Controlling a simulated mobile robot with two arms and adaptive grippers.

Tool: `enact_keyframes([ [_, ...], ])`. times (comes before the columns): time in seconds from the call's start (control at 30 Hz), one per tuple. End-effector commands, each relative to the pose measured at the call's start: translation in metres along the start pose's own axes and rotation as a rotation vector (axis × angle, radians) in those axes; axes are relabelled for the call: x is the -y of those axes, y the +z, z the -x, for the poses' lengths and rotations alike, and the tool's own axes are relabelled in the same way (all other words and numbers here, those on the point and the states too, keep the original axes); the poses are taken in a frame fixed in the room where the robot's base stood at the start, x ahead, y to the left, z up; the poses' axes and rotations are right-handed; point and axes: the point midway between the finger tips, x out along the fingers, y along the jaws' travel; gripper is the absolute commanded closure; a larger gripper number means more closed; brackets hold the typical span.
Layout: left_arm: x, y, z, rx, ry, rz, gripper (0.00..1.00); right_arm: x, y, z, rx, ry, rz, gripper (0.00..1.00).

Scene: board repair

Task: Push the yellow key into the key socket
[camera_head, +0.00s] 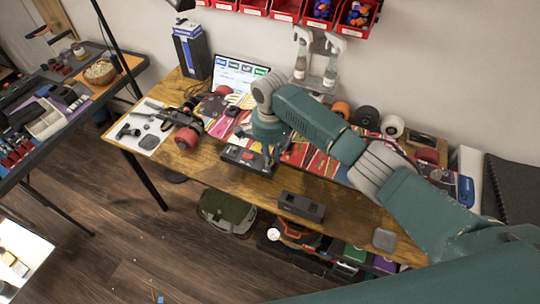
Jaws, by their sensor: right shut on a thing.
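My right gripper (270,153) points down at the near edge of the wooden workbench, just right of a flat dark device (238,157) with a small red part on top. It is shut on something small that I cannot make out. I cannot pick out the yellow key; it may be hidden by the fingers or too small to see. I cannot tell the key socket apart either. My right arm reaches in from the right across the bench. My left gripper is not in view.
Red bins (288,10) hang above. A side table stands left.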

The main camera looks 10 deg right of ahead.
Motion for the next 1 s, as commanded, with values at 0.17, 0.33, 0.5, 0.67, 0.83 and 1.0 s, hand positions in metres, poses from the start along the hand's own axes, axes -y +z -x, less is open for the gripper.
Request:
enact_keyframes([
  [0.17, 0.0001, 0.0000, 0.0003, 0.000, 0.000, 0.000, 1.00, 0.0001, 0.0001, -0.0004, 0.000, 0.000, 0.000, 1.00],
  [0.33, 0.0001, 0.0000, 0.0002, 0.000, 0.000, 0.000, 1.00, 0.0002, 0.0001, -0.0004, 0.000, 0.000, 0.000, 1.00],
  [0.5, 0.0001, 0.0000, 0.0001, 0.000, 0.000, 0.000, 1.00, 0.0002, 0.0002, -0.0007, 0.000, 0.000, 0.000, 1.00],
  [0.67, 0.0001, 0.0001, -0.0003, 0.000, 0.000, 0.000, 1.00, 0.0001, 0.0002, -0.0023, 0.000, 0.000, 0.000, 1.00],
  [0.83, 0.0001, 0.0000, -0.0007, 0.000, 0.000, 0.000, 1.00, 0.0001, 0.0001, -0.0045, 0.000, 0.000, 0.000, 1.00],
  [1.0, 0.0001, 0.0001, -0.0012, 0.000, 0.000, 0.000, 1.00, 0.0001, 0.0000, -0.0067, 0.000, 0.000, 0.000, 1.00],
])
